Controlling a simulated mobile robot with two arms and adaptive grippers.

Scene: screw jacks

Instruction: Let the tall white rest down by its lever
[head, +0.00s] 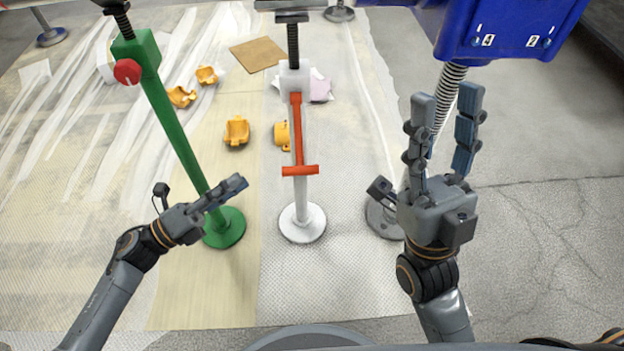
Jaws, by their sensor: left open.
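The tall white rest (302,218) stands upright in the middle of the head view on a round white foot, with a dark threaded screw (293,45) at its top. Its orange lever (297,135) hangs down along the front of the column and ends in an orange crossbar. My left gripper (238,184) is open and empty, left of the white rest and apart from the lever, in front of the lower green column. My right gripper (447,95) is open with its fingers pointing up, right of the rest, in front of a grey screw under a blue block.
A green stand (175,125) with a red knob (127,71) leans left in view. A blue block (510,28) hangs at the upper right over a grey stand. Orange pieces (236,131), a brown board (258,54) and plastic sheeting lie on the floor behind. Grey floor at right is clear.

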